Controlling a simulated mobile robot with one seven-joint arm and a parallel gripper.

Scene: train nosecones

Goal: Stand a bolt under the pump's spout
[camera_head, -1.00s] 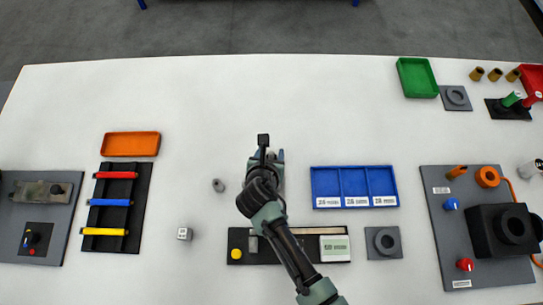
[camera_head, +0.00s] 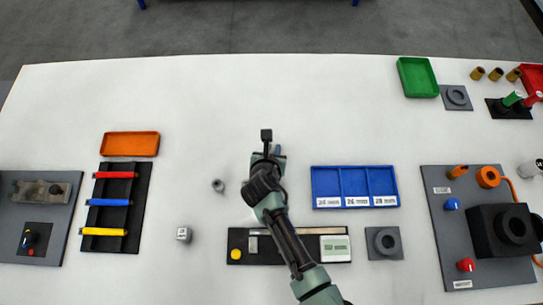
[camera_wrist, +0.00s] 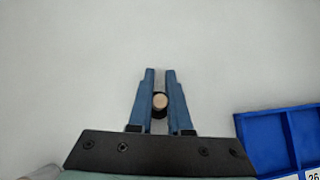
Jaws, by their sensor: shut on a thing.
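My gripper (camera_wrist: 160,82) has its two blue fingers closed around a small bolt-like piece (camera_wrist: 160,101). Its round, tan end faces the wrist camera; the rest is hidden between the fingers. In the head view my gripper (camera_head: 278,154) hangs over the white table, left of the blue tray, and the held piece cannot be made out. On the right grey panel stands a black unit (camera_head: 490,232) with a round front and an orange hose beside it. I cannot tell for sure which thing is the pump, and no spout shows clearly.
A blue three-part tray (camera_head: 340,176) lies right of my gripper. A small grey piece (camera_head: 218,185) stands to its left, with a small light cube (camera_head: 184,234) nearer. A black strip (camera_head: 290,259) with a yellow button lies in front.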

